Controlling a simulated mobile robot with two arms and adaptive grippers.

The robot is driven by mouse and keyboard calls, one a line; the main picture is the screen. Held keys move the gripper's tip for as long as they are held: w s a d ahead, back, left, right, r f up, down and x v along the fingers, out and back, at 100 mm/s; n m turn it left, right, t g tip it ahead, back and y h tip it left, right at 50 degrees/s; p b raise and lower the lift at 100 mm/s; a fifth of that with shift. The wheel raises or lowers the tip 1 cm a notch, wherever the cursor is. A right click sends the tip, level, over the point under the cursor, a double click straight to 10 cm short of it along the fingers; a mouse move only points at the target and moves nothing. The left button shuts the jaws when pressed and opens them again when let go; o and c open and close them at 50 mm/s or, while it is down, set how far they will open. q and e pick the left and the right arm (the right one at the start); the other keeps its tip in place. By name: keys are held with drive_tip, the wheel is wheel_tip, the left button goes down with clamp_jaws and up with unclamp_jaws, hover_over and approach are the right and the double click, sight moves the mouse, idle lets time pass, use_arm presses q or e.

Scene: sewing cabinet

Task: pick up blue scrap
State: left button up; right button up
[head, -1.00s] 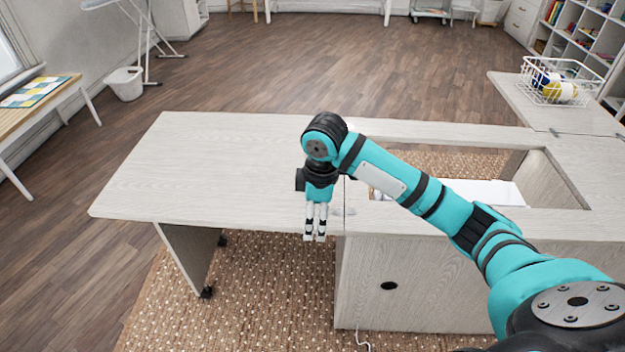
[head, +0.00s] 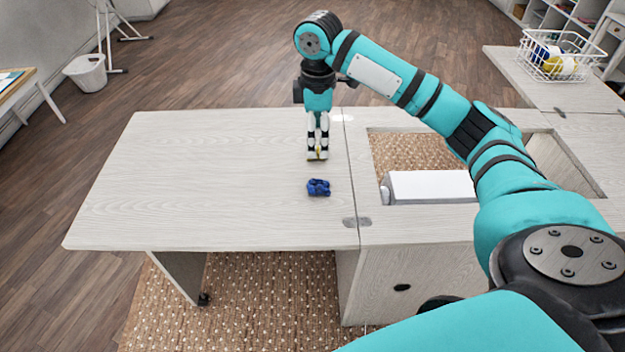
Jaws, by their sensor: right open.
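The blue scrap (head: 318,187) is a small, dark blue crumpled piece lying on the pale wooden cabinet leaf (head: 190,180), near the leaf's right side. My right gripper (head: 317,156) points down just behind the scrap, with its white fingertips close to the tabletop and apart from the scrap. It is open, though the gap between the fingers looks narrow from here. A small yellow-green thing (head: 317,156) shows at the fingertips, mostly hidden by them; I cannot tell whether they touch it. My left gripper is not in view.
Right of the leaf is a rectangular cabinet opening with a white machine (head: 430,187) inside. Metal hinges (head: 357,222) lie at the seam. A white wire basket (head: 556,58) with yarn stands at the back right. The leaf's left part is clear.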

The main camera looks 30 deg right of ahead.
hover_over(314, 183)
drive_tip(key=f, duration=0.7)
drive_tip(key=shift+s+d+f, duration=0.15)
drive_tip(key=shift+d+f, duration=0.1)
drive_tip(key=shift+d, duration=0.15)
wheel_tip(314, 183, down, 3)
drive_tip(key=shift+a+r, duration=0.1)
drive_tip(key=f, duration=0.3)
drive_tip(key=shift+a+f, duration=0.25)
drive_tip(key=shift+f, duration=0.6)
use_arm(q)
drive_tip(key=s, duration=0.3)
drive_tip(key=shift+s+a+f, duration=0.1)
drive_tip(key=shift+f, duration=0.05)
use_arm(e)
drive_tip(key=c, duration=0.8)
